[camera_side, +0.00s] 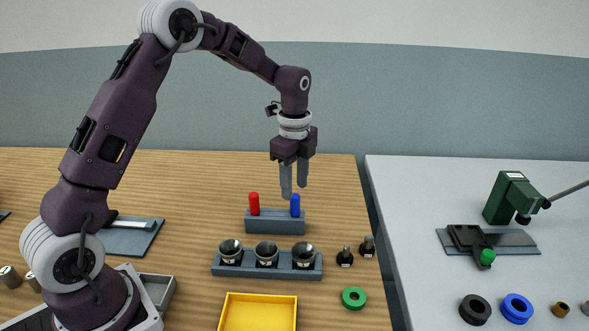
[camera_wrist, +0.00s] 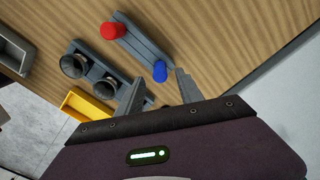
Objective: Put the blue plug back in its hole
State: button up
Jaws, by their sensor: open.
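The blue plug (camera_side: 295,207) stands upright at the right end of a grey block (camera_side: 275,226). I cannot tell how deep it sits or whether it is in a hole. A red plug (camera_side: 254,205) stands upright at the left end of the same block. My gripper (camera_side: 294,193) is open and empty, pointing down, with its fingertips close to the top of the blue plug. In the wrist view the blue plug (camera_wrist: 160,71) shows between and just beyond the two fingers (camera_wrist: 159,80), with the red plug (camera_wrist: 112,31) further off.
A grey rack with several dark cups (camera_side: 265,254) stands in front of the block. A yellow tray (camera_side: 258,313), a green ring (camera_side: 354,298) and two small black pieces (camera_side: 345,257) lie nearby. A pale table (camera_side: 420,240) at the right holds a green device (camera_side: 508,197).

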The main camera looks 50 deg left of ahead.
notch_tip(320, 180, up, 8)
jog(key=f, duration=0.1)
jog(key=s+d+r+n+t, duration=0.1)
jog(key=s+d+r+n, duration=0.2)
jog(key=s+r, duration=0.3)
jog(key=s+d+r+n+t, duration=0.2)
jog(key=s+r+n, duration=0.25)
jog(key=s, duration=0.25)
jog(key=s+d+f+n+t, duration=0.2)
jog(key=s+n, duration=0.6)
jog(key=s, duration=0.9)
jog(key=shift+d+f+t, duration=0.2)
jog(key=shift+d+t, duration=0.1)
jog(key=shift+d, duration=0.2)
